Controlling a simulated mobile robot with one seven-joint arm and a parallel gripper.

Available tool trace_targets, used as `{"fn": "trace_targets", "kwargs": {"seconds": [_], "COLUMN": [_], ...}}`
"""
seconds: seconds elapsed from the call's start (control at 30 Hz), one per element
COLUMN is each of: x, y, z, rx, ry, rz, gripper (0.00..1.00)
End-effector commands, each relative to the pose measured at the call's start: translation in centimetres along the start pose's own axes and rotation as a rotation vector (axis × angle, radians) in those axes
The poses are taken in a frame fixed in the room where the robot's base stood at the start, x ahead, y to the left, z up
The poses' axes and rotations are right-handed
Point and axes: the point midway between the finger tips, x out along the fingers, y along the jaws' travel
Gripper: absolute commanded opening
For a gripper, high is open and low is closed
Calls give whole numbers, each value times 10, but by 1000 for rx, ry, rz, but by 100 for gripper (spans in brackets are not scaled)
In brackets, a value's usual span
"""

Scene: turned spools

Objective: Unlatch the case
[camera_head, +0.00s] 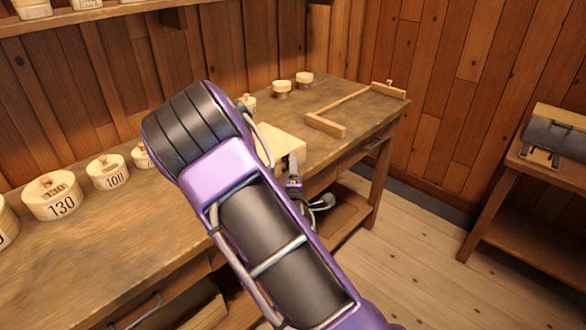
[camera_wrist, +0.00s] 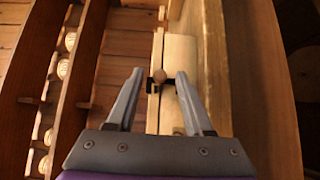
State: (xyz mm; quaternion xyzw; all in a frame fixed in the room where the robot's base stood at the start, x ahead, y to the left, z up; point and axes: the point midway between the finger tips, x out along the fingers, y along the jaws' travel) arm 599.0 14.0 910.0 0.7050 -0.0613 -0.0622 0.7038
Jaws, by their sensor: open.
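The case (camera_head: 283,138), a pale wooden box, sits on the workbench and is partly hidden behind my arm in the head view. In the wrist view the pale case (camera_wrist: 180,107) runs up the middle, with a seam along its left part. A small round wooden knob with dark brackets (camera_wrist: 159,76), which looks like the latch, lies across that seam. My gripper (camera_wrist: 159,74) is open, with one fingertip on each side of the knob. I cannot tell whether the fingers touch it. In the head view the gripper end (camera_head: 293,181) shows only partly, beside the case's front.
The workbench (camera_head: 120,230) holds round lidded boxes with numbers, such as the one marked 130 (camera_head: 55,197). A wooden clamp-like tool (camera_head: 350,108) and two small pots (camera_head: 293,85) lie farther back. A side table (camera_head: 540,175) stands at right, with open floor between.

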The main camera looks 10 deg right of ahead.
Motion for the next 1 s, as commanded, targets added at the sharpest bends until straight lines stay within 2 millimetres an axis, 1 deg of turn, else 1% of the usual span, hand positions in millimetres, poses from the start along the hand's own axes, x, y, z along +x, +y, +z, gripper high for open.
{"fn": "trace_targets", "kwargs": {"seconds": [0.13, 0.17, 0.2, 0.27, 0.3, 0.43, 0.77, 1.0], "x": [0, 0, 0, 0, 0, 0, 0, 1], "y": [0, 0, 0, 0, 0, 0, 0, 3], "z": [0, 0, 0, 0, 0, 0, 0, 1], "rx": [0, 0, 0, 0, 0, 0, 3, 49], "ry": [0, 0, 0, 0, 0, 0, 0, 1], "rz": [0, 0, 0, 0, 0, 0, -3, -48], "gripper": [52, 50, 42, 32, 24, 1, 0, 0]}}
